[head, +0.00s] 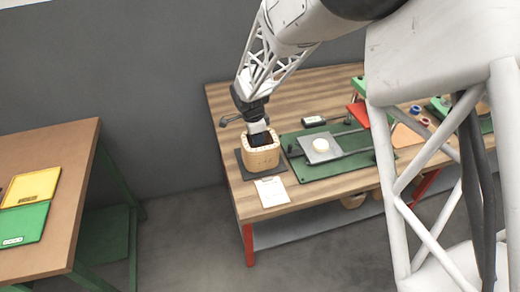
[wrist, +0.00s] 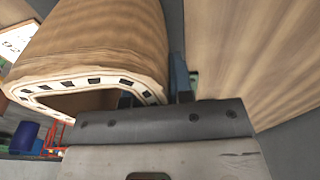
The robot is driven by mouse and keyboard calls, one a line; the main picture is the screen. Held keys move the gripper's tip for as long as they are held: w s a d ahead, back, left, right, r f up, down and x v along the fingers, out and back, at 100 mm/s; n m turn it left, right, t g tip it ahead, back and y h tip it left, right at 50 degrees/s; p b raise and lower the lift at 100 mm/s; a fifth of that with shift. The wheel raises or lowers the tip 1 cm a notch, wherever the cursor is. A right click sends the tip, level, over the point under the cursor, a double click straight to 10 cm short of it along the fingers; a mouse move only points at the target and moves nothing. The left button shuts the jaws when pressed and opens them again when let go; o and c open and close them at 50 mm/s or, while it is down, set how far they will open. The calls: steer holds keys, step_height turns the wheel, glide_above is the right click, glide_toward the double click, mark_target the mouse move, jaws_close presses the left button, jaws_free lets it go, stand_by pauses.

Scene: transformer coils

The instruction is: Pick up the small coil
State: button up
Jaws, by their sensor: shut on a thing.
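The small coil (head: 262,157) is a tan, hollow, rounded block with dark slots around its rim. In the head view it is over a dark pad (head: 242,166) at the left end of the wooden table; I cannot tell whether it touches the pad. My gripper (head: 258,133) comes down from above and is shut on the coil's wall at its upper rim. In the wrist view the coil (wrist: 105,38) fills the upper left, its slotted rim and hollow facing the camera. The fingers (wrist: 155,100) are mostly hidden behind the gripper body.
Right of the coil lies a green board (head: 300,164) with a grey plate (head: 310,156) and a pale round piece (head: 321,145). A paper sheet (head: 271,192) lies in front. A second table (head: 60,145) with yellow and green trays stands left, across a floor gap.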

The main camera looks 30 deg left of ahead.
steer(key=shift+r, duration=0.15)
jaws_close()
steer(key=shift+r, duration=0.8)
step_height(320, 180, up, 2)
steer(key=s+d+r, duration=0.1)
steer(key=s+d, duration=1)
steer(key=shift+s, duration=0.35)
steer(key=shift+r, duration=0.1)
steer(key=w+d+r, duration=0.2)
steer(key=w, duration=0.6)
steer(key=w+d+r+m, duration=0.1)
steer(key=w+d+r, duration=0.1)
steer(key=w, duration=0.7)
steer(key=w+d+r+m, duration=0.1)
steer(key=w+d+r, duration=0.1)
steer(key=w, duration=0.7)
steer(key=shift+d, duration=0.3)
steer(key=shift+f, duration=0.15)
